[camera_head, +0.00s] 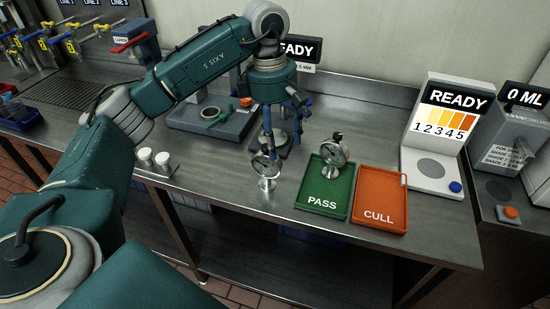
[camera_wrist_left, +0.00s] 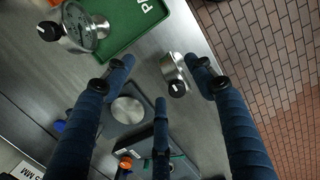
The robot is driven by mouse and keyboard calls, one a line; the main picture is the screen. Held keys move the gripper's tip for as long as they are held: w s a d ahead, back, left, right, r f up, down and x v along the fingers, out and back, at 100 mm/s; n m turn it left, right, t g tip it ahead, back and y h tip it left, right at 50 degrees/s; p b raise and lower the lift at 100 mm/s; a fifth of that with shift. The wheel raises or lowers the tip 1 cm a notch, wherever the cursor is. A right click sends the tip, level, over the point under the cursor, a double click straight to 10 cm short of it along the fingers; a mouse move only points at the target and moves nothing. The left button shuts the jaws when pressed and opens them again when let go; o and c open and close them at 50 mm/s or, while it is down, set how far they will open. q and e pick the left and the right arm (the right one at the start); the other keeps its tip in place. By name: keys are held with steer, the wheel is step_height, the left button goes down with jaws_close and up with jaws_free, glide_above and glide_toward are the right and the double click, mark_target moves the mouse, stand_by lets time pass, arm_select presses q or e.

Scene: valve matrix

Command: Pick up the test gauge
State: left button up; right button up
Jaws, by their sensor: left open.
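Two silver round-dial gauges are in view. One gauge (camera_head: 266,168) stands on the steel bench left of the green PASS tray (camera_head: 322,201). The other gauge (camera_head: 334,152) stands at the PASS tray. I cannot tell from labels which is the test gauge. My left gripper (camera_head: 276,150) points down, open, just above and behind the bench gauge. In the left wrist view the bench gauge (camera_wrist_left: 174,74) shows between the spread blue fingers (camera_wrist_left: 160,78), with no clear grip on it. The tray gauge (camera_wrist_left: 82,28) is at upper left there. My right gripper is out of view.
An orange CULL tray (camera_head: 380,198) lies right of the PASS tray. A white READY shade unit (camera_head: 432,165) stands farther right. A grey fixture (camera_head: 208,122) is behind my left arm.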

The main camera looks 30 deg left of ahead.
mark_target(265, 144)
arm_select(q)
steer(key=a, duration=0.2)
steer(key=a+r+y, duration=0.1)
steer(key=shift+s+a, duration=0.25)
steer(key=shift+a, duration=0.1)
step_height(265, 144, down, 4)
steer(key=shift+s+f+p, duration=0.1)
steer(key=shift+f+p, duration=0.15)
steer(key=shift+p, duration=0.4)
steer(key=f+p, duration=0.1)
steer(key=f, duration=0.2)
steer(key=f+p, duration=0.1)
steer(key=shift+d+f+p, duration=0.3)
steer(key=shift+f, duration=0.5)
steer(key=c, duration=1.3)
jaws_close()
steer(key=shift+r, duration=0.15)
